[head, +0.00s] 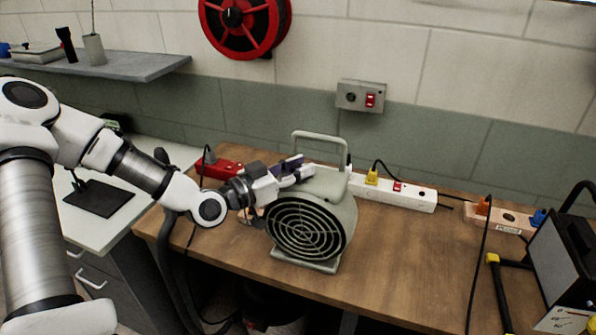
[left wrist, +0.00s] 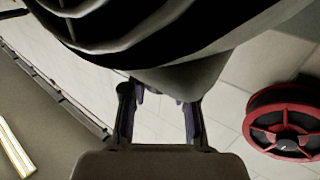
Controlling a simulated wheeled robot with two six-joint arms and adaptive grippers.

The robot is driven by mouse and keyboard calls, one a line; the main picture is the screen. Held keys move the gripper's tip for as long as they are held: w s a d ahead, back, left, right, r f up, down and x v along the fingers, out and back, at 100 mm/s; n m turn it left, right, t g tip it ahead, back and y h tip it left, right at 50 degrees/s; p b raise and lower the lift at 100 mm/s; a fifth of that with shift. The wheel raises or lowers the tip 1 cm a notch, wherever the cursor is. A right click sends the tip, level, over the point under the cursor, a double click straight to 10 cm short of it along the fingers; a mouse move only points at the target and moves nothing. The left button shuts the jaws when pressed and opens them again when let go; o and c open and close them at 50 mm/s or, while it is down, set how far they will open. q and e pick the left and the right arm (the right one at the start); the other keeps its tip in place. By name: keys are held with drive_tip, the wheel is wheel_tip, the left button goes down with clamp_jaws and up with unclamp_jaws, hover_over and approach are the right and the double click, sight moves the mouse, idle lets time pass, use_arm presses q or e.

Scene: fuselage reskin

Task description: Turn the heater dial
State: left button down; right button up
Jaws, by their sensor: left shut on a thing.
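The heater (head: 307,228) is a grey-green round fan heater with a spiral front grille and a top handle, upright on the wooden bench. My left gripper (head: 300,168) reaches in from the left to the upper left side of the heater, behind its front rim. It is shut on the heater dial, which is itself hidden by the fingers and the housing. My right gripper is not in view.
A white power strip (head: 415,197) with a yellow plug lies right of the heater, and a red strip (head: 222,168) behind my arm. A dark boxy device (head: 565,255) stands at the right. A red reel (head: 245,22) hangs on the wall.

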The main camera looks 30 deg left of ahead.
sight(298, 166)
use_arm(q)
drive_tip(key=n+y+b, duration=0.1)
drive_tip(key=y, duration=0.1)
drive_tip(key=n+y+b, duration=0.1)
drive_tip(key=y+b, duration=0.1)
drive_tip(key=n+t+y+b, duration=0.1)
drive_tip(key=n+y+b, duration=0.1)
drive_tip(key=shift+d+f+y, duration=0.15)
drive_tip(key=shift+f+y, duration=0.15)
drive_tip(key=n+y, duration=0.1)
drive_tip(key=y+b, duration=0.1)
drive_tip(key=n+y, duration=0.1)
drive_tip(key=y, duration=0.1)
drive_tip(key=shift+r+n+g, duration=0.25)
drive_tip(key=shift+n+g, duration=0.05)
drive_tip(key=shift+r+n+g+y+b, duration=0.1)
drive_tip(key=shift+n+g+y+b, duration=0.35)
drive_tip(key=shift+n+y, duration=1)
drive_tip(key=shift+g+y, duration=0.25)
drive_tip(key=shift+y, duration=0.2)
drive_tip(key=c, duration=0.9)
unclamp_jaws()
drive_tip(key=shift+o, duration=0.2)
wheel_tip(298, 166, up, 10)
